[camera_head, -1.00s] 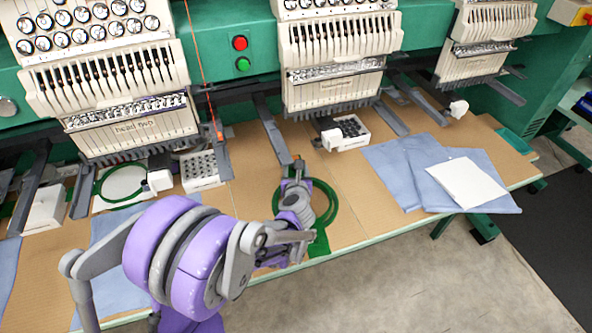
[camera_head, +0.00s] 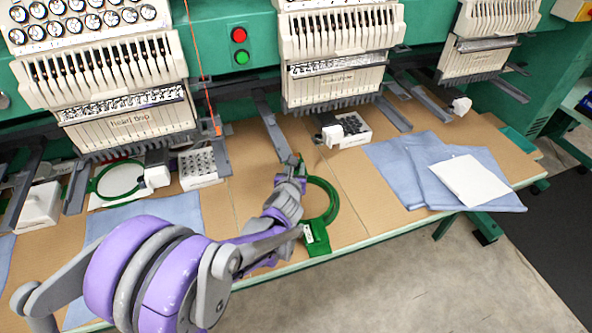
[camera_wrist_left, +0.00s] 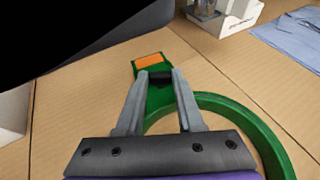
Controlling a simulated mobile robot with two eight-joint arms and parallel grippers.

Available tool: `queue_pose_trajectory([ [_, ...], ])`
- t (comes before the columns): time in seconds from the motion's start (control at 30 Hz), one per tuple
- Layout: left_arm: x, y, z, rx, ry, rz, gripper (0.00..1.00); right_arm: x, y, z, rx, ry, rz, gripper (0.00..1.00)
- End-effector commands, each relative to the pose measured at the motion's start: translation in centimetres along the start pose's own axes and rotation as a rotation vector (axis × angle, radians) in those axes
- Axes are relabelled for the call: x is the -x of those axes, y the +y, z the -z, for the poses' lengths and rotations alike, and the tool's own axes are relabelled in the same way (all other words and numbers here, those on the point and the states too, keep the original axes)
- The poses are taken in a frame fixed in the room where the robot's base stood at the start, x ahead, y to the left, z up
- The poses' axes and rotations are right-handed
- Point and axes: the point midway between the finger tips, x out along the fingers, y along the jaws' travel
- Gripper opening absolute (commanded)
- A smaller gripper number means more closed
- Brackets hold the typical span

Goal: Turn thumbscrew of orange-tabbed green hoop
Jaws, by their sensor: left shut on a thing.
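The green hoop (camera_head: 335,203) lies flat on the tan table, with a wide green plate (camera_head: 316,238) on its near side. In the left wrist view the hoop's ring (camera_wrist_left: 232,106) curves to the right. Its orange tab (camera_wrist_left: 148,61) sits on a green block just beyond my fingertips. My left gripper (camera_wrist_left: 160,78) is shut on the black thumbscrew (camera_wrist_left: 160,77) at that block. In the head view my left gripper (camera_head: 291,163) is at the hoop's far left side, and my arm hides part of the ring. My right gripper is not in view.
Embroidery heads (camera_head: 130,100) stand along the back, with grey arms reaching over the table. Another green hoop (camera_head: 120,181) lies at left. A white bobbin tray (camera_head: 199,169) and blue cloths (camera_head: 440,175) with a white sheet lie nearby. Cardboard right of the hoop is clear.

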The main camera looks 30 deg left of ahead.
Motion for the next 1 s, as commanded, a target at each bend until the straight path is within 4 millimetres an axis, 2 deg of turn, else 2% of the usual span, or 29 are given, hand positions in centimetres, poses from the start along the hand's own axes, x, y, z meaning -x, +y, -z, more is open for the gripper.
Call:
queue_pose_trajectory([
  [0.2, 0.0, 0.0, -0.1, -0.001, 0.000, -0.001, 0.00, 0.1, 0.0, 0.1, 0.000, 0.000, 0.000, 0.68],
  [0.23, 0.0, 0.0, -0.1, -0.001, -0.001, -0.001, 0.40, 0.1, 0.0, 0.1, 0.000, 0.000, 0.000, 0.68],
  [0.4, 0.0, 0.0, -0.1, 0.000, -0.001, -0.001, 0.68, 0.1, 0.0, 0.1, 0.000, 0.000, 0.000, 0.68],
  [0.77, 0.5, 0.0, -0.1, 0.000, -0.001, 0.000, 0.68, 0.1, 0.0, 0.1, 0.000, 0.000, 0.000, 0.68],
  [0.87, 1.6, 0.0, -0.2, 0.000, -0.001, 0.000, 0.68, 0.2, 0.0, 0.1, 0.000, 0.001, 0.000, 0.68],
  [1.0, 4.2, 0.0, -0.2, -0.001, 0.000, 0.000, 0.68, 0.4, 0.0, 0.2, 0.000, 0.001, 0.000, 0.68],
])
